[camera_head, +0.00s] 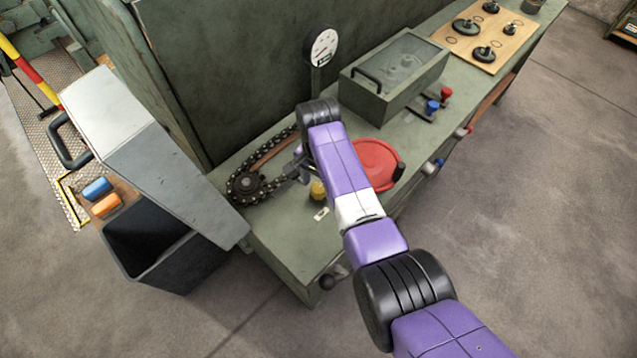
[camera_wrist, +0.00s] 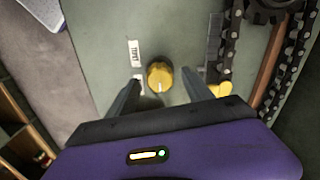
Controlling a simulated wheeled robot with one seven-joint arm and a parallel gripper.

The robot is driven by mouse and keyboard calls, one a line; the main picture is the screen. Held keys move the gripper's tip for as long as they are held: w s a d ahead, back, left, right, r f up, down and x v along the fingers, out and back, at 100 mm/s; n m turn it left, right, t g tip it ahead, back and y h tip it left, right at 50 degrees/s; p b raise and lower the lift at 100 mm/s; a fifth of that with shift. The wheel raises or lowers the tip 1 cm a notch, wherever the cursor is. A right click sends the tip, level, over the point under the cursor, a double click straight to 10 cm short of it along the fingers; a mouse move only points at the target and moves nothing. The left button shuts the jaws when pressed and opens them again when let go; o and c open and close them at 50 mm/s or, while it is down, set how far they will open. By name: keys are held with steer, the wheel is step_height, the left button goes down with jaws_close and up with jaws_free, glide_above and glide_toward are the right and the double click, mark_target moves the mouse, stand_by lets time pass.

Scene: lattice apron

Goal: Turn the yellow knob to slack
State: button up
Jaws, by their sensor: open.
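The yellow knob (camera_head: 317,191) stands on the green bench top beside a chain, partly hidden by my arm. In the wrist view the yellow knob (camera_wrist: 160,75) is round, with a pale pointer line toward the bottom of the picture. My gripper (camera_wrist: 161,88) is open, with one finger on each side of the knob and gaps between. In the head view my gripper (camera_head: 300,170) is mostly hidden by my wrist. A white printed label (camera_wrist: 134,53) lies left of the knob; a second label is partly covered by the left finger. I cannot read them surely.
A black chain (camera_head: 262,165) runs round a sprocket close to the knob. A red round lid (camera_head: 376,163) lies right of my arm. A dial gauge (camera_head: 322,46) and a green lidded box (camera_head: 394,75) stand behind. A grey bin (camera_head: 160,250) is at left.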

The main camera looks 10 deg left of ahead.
mark_target(318, 188)
steer(key=shift+r+b, duration=0.35)
steer(key=shift+r, duration=3.6)
steer(key=w+a+r+n+t+y, duration=0.2)
steer(key=w+r+n+t+y, duration=0.15)
steer(key=w+t, duration=0.55)
steer(key=s+d+n+t+b, duration=0.25)
steer(key=s+d+t, duration=0.45)
steer(key=s+d, duration=0.85)
steer(key=s+d+r+h, duration=0.1)
steer(key=s+d, duration=0.2)
steer(key=s, duration=0.8)
steer(key=s+d+r+h+b, duration=0.1)
steer(key=s+d, duration=0.3)
steer(key=s, duration=0.7)
steer(key=s+d+r+g+h+b, duration=0.1)
steer(key=s+d, duration=0.3)
steer(key=s, duration=0.7)
steer(key=shift+s+d+r, duration=0.25)
steer(key=shift+s+r, duration=0.15)
steer(key=shift+r, duration=0.05)
